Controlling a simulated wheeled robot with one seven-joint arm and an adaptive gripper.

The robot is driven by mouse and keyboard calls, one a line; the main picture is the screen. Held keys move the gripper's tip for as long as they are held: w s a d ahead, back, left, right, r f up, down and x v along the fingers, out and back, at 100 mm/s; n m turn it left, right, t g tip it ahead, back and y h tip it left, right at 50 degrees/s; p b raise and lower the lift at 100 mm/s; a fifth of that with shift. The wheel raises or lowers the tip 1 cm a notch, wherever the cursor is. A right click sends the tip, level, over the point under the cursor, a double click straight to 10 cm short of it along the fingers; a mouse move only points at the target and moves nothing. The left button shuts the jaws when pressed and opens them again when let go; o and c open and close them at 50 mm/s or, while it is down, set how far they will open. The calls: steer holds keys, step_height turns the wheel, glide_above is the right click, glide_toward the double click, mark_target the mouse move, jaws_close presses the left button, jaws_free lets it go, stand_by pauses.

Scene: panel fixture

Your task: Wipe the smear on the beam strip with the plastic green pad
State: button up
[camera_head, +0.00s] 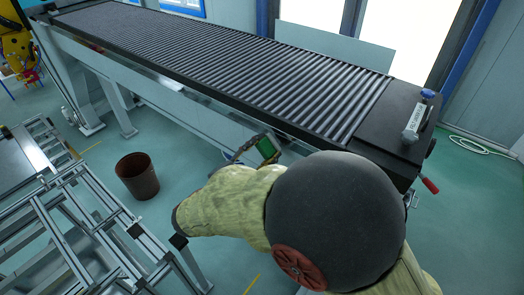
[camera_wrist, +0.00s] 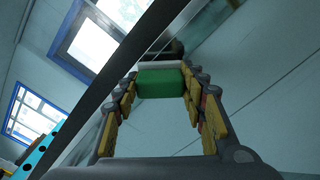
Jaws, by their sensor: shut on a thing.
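My gripper (camera_wrist: 160,88) is shut on the green pad (camera_wrist: 160,82), which sits between its yellow-lined fingers. The pad has a pale layer along its far edge. In the head view the pad (camera_head: 266,148) shows at the end of my arm, beside the long side of the conveyor. A beam strip (camera_wrist: 112,82) runs diagonally past the left of the pad in the wrist view. A dark patch (camera_wrist: 177,47) shows just beyond the pad; I cannot tell whether it is the smear. Whether the pad touches the strip is also unclear.
A roller conveyor (camera_head: 230,60) with a black frame crosses the back. A brown bin (camera_head: 137,176) stands on the green floor, left of my arm. Metal frames (camera_head: 90,215) fill the lower left. A red-handled part (camera_head: 430,185) sticks out at the conveyor's right end.

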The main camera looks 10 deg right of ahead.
steer(key=shift+x, duration=1.05)
stand_by(0.5)
steer(key=shift+s+d, duration=1.25)
steer(key=shift+s, duration=0.2)
steer(key=shift+s+d, duration=1)
steer(key=shift+d, duration=0.2)
steer(key=s+d, duration=0.6)
steer(key=shift+w+a+b, duration=0.65)
steer(key=shift+w+a, duration=4.8)
steer(key=shift+a, duration=0.1)
